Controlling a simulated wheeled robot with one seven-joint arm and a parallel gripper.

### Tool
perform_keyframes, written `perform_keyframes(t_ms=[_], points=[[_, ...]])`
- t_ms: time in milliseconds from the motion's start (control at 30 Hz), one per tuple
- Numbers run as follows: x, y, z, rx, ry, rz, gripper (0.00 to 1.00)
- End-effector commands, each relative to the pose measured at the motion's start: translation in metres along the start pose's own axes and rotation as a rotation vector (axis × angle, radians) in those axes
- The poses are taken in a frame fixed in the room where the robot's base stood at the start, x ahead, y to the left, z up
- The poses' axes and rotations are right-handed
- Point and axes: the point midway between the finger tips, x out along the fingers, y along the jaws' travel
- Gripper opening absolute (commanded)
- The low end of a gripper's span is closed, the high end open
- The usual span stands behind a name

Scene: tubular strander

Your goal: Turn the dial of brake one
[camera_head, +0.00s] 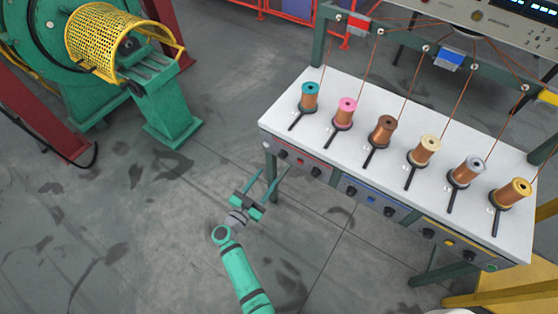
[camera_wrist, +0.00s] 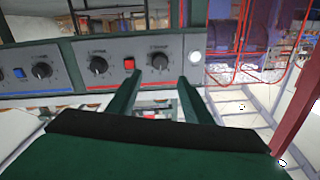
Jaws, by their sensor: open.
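The brake table (camera_head: 345,100) has a row of control panels on its front edge. The panel with a red button (camera_head: 300,162) at the left end has two black dials: a left dial (camera_head: 283,154) and a right dial (camera_head: 316,171). My gripper (camera_head: 274,174) is open and empty, its fingers pointing at the left end of this panel. The wrist view looks inverted. There, a black dial (camera_wrist: 160,60) shows ahead between the fingertips (camera_wrist: 158,76). The red button (camera_wrist: 129,63) and the other dial (camera_wrist: 97,65) lie left of it. Contact cannot be told. Dial labels are too small to read.
Several spools (camera_head: 308,97) stand on the table top, with wires rising from them. A blue-button panel (camera_head: 371,198) and a yellow panel (camera_head: 450,241) continue to the right. A green machine (camera_head: 150,90) stands at left. The floor (camera_head: 150,240) around my arm is clear.

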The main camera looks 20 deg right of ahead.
Motion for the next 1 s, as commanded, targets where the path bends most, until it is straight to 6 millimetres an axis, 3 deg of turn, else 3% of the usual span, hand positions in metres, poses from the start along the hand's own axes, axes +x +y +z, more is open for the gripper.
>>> perform_keyframes(t_ms=[600,1000], points=[[0.092,0.0,-0.001,0.001,0.001,0.0,0.46],[0.104,0.0,0.0,0.0,0.001,-0.002,0.46]])
